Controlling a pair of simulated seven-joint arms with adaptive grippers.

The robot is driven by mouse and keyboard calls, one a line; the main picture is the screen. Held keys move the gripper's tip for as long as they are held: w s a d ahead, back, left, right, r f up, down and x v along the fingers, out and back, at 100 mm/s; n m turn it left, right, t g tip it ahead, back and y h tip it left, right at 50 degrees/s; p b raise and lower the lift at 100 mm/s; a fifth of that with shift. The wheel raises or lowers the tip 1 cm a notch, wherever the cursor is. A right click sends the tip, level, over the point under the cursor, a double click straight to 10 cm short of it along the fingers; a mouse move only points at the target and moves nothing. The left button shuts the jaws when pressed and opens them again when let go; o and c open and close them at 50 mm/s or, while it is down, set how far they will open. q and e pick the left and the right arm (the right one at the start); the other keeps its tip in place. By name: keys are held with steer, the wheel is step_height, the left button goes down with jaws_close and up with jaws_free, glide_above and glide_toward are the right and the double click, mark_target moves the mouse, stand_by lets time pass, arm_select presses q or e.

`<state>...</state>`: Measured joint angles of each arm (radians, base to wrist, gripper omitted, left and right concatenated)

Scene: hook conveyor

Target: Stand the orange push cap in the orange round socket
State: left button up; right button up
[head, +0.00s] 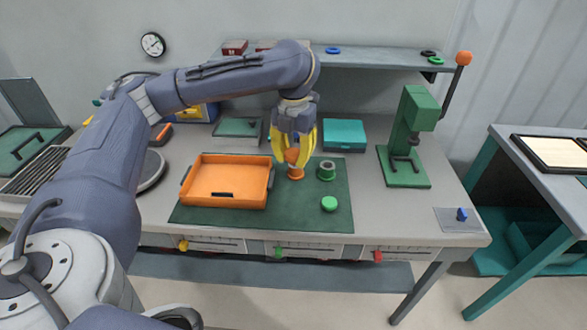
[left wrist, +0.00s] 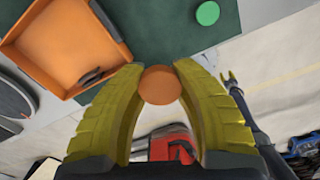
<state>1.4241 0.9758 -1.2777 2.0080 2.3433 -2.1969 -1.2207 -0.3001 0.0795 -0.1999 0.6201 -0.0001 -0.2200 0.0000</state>
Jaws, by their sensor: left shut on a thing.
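My left gripper (head: 294,150) has yellow fingers shut on the orange push cap (head: 292,156). In the left wrist view the cap (left wrist: 160,85) shows as a round orange disc between the fingertips. The orange round socket (head: 296,173) stands on the green mat, directly below the cap in the head view. Whether cap and socket touch is hard to tell. In the left wrist view the socket is hidden behind the cap. My right gripper (left wrist: 230,80) shows small at the right of the left wrist view, its yellow fingers apart and empty; it is out of the head view.
An orange tray (head: 225,201) lies left of the socket on the green mat (head: 300,217). A green socket (head: 326,170) stands close on the right, with a green cap (head: 329,204) in front. A green press (head: 408,140) and a teal box (head: 344,134) stand behind.

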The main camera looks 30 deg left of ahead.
mark_target(296, 169)
arm_select(q)
steer(key=shift+r, duration=0.9)
steer(key=shift+c, duration=0.2)
steer(key=shift+s+d+f, duration=0.1)
steer(key=shift+d+f, duration=0.05)
steer(key=shift+f, duration=0.25)
steer(key=shift+o, duration=0.2)
steer(key=w+a+f+n, duration=0.2)
steer(key=w+f+n, duration=0.1)
steer(key=w+f, duration=0.2)
steer(key=shift+w+a, duration=0.2)
steer(key=shift+w, duration=0.55)
steer(key=w+a+n, duration=0.1)
steer(key=w+a+f+n, duration=0.1)
steer(key=w, duration=0.1)
steer(key=w+a+f, duration=0.1)
steer(key=w+a, duration=0.1)
steer(key=shift+f+n, duration=0.25)
steer(key=shift+n, duration=0.15)
steer(key=shift+c, duration=0.2)
steer(key=shift+w+a+f+n, duration=0.1)
steer(key=shift+w+a+n, duration=0.2)
steer(key=shift+w+a, duration=0.1)
steer(key=shift+f, duration=2.7)
steer(key=shift+f, duration=0.5)
steer(key=o, duration=0.9)
steer(key=shift+c, duration=0.2)
